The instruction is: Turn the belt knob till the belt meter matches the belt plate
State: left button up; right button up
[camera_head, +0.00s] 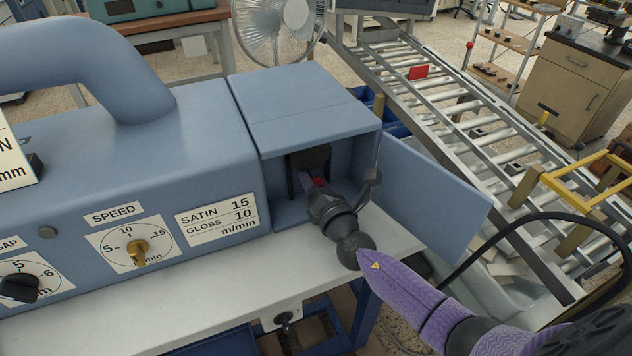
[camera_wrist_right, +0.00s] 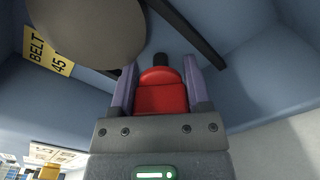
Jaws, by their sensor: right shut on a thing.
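My right gripper (camera_head: 312,184) reaches into the open blue compartment at the machine's right end. In the right wrist view its purple fingers (camera_wrist_right: 160,84) are shut on a red knob (camera_wrist_right: 160,97), with one finger on each side. The yellow belt plate (camera_wrist_right: 47,52) reads "BELT 45" and sits on the compartment wall at the upper left. A grey-brown round disc (camera_wrist_right: 88,28) hangs close by; no dial or reading shows on it. I cannot make out a belt meter reading. My left gripper is out of view.
The compartment's blue door (camera_head: 430,195) stands open on the right of my arm. The speed dial (camera_head: 138,248) and a "SATIN 15, GLOSS 10" plate (camera_head: 217,215) are on the machine front. A roller conveyor (camera_head: 470,125) lies behind.

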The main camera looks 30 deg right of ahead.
jog(key=shift+n, duration=0.7)
jog(key=o, duration=1.3)
jog(key=s, duration=0.6)
jog(key=s+p, duration=0.1)
jog(key=s, duration=0.3)
jog(key=shift+a, duration=0.3)
jog(key=shift+s+f, duration=0.1)
